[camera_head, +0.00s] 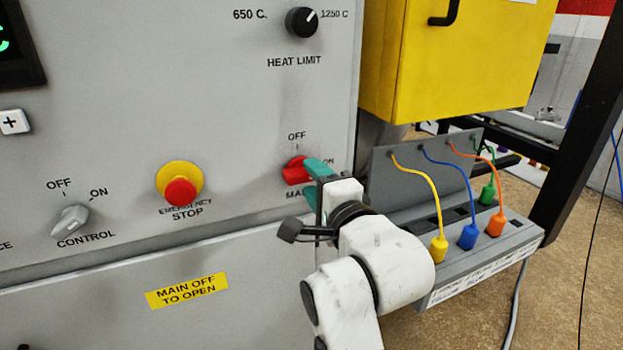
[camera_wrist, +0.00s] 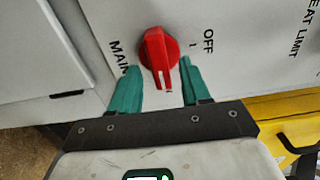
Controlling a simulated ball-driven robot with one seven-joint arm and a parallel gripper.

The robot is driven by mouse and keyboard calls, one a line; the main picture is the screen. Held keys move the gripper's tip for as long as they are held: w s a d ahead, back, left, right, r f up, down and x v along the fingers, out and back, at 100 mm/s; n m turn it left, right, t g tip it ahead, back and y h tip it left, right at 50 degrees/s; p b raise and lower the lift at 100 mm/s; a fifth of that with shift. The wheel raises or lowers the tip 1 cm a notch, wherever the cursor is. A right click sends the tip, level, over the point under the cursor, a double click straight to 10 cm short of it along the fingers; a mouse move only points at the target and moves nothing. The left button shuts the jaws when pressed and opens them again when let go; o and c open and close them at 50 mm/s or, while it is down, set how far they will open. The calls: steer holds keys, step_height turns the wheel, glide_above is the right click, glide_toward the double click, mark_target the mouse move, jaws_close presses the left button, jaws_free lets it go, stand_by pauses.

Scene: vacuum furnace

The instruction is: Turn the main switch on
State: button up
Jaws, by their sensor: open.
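The red main switch (camera_head: 297,171) is on the grey front panel in the head view, partly hidden by my gripper (camera_head: 308,180). The wrist view shows the red knob (camera_wrist: 158,50) clearly, with the panel appearing turned sideways. Its raised handle lies across the panel, and its white-marked end points away from the OFF tick, toward the side where the head view shows ON. My gripper's teal fingers (camera_wrist: 160,80) are open, one on each side of the handle's marked end, with visible gaps. The ON label is partly hidden in the head view.
A yellow-and-red emergency stop (camera_head: 180,190) and a control knob (camera_head: 72,219) are to the left. The heat limit knob (camera_head: 302,22) is above. A yellow box (camera_head: 460,60) and a grey rack (camera_head: 480,258) with coloured plugs and cables stand close on the right.

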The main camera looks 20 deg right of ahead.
steer(key=s+b, duration=0.1)
steer(key=s, duration=0.8)
